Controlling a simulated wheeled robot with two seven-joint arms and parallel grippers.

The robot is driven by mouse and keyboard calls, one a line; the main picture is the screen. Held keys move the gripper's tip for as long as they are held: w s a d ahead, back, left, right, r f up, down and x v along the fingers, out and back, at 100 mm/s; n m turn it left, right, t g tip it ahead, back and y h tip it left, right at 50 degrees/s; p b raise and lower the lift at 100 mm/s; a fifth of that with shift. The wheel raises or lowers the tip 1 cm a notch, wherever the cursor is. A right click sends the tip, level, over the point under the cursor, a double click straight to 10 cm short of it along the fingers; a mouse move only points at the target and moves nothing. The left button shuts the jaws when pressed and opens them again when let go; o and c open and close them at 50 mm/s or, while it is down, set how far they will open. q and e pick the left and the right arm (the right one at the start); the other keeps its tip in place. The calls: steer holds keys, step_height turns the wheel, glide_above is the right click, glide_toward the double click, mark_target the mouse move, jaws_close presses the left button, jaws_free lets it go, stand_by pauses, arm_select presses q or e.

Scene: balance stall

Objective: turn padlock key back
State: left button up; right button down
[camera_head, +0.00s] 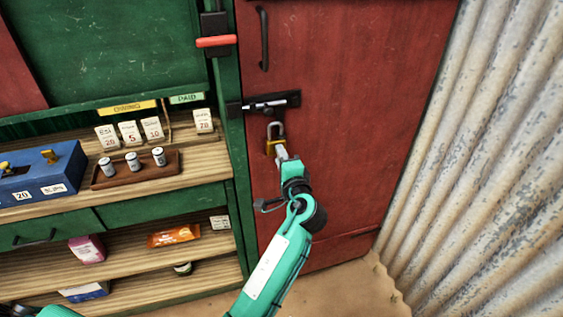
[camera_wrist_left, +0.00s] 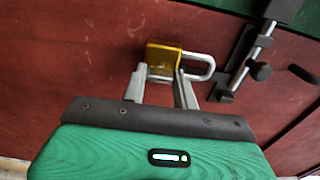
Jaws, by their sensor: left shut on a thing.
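A brass padlock (camera_head: 270,148) with a grey shackle is at the red door (camera_head: 340,60), just below the sliding bolt (camera_head: 265,104). The padlock also shows in the left wrist view (camera_wrist_left: 163,56), its shackle reaching right toward the bolt's dark plate. I cannot tell whether the shackle is locked. The key cannot be made out between the fingers. My right gripper is not in view.
A green stall stands left of the door, with a shelf holding a brown tray (camera_head: 109,183) of small cylinders, a blue box (camera_head: 68,161) and price cards. A dark handle (camera_head: 264,40) is above the bolt. Corrugated metal (camera_head: 480,140) bounds the right side.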

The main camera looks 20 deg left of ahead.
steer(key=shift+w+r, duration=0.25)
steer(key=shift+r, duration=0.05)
arm_select(q)
steer(key=o, duration=1)
steer(key=shift+f, duration=0.1)
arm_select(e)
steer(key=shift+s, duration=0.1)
